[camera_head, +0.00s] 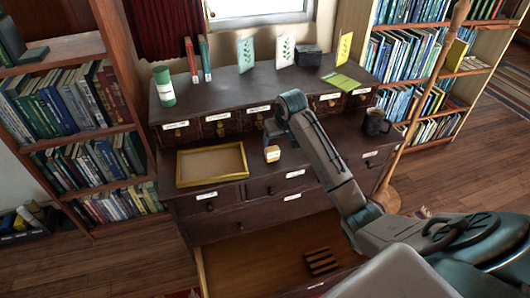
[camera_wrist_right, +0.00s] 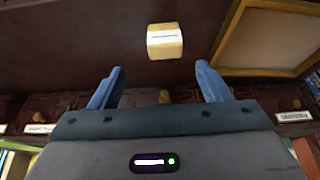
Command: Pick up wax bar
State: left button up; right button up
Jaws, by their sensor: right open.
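The wax bar looks like a small cream-yellow block with a white label (camera_head: 272,154). It sits on the dark cabinet's lower ledge in the head view. In the right wrist view the wax bar (camera_wrist_right: 165,41) lies ahead of the fingertips, between their lines and apart from them. My right gripper (camera_wrist_right: 160,82) is open and empty, with two blue fingers spread. In the head view my right gripper (camera_head: 279,135) is just above and behind the wax bar, partly covered by its own arm. My left gripper is not in view.
A yellow-framed tray (camera_head: 212,182) lies left of the wax bar. A dark mug (camera_head: 375,122) stands to the right. Small labelled drawers (camera_head: 220,131) line the back of the ledge. A lower drawer (camera_head: 235,262) is open, with a slatted brown item (camera_head: 321,262) inside.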

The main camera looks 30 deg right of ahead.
aim_at(273, 149)
jog(key=x, duration=0.6)
jog(key=p+x, duration=0.1)
jog(key=x, duration=0.2)
jog(key=shift+w+a+f, duration=0.15)
jog(key=shift+a+f, duration=0.15)
jog(key=shift+c, duration=0.2)
jog(key=c, duration=1)
